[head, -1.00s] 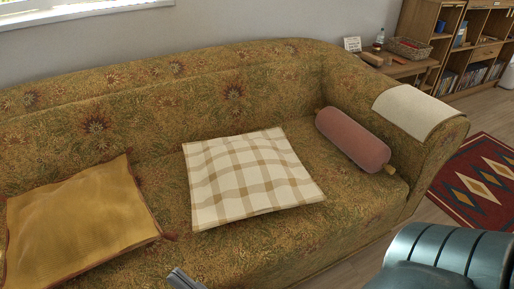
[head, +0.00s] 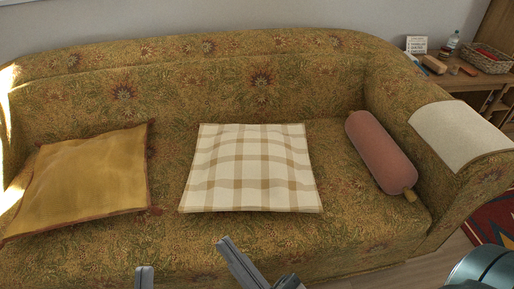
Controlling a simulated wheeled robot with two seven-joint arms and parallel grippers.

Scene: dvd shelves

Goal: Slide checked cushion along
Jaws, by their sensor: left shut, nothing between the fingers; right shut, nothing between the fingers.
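The checked cushion (head: 250,170), cream with tan bands, lies flat on the middle of the sofa seat, near the backrest. My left gripper (head: 145,279) shows only as a grey tip at the bottom edge, left of the cushion's front edge and apart from it in the picture. My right gripper (head: 238,259) is in front of the cushion, reaching up from the bottom edge and pointing up and left. It looks apart from the cushion. Both grippers are shut and empty.
A mustard cushion (head: 85,182) lies at the left of the sofa (head: 190,105). A pink bolster (head: 381,152) leans by the right armrest, which carries a cream cloth (head: 461,135). Bare seat lies on both sides of the checked cushion. A side table with a basket (head: 485,60) stands beyond.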

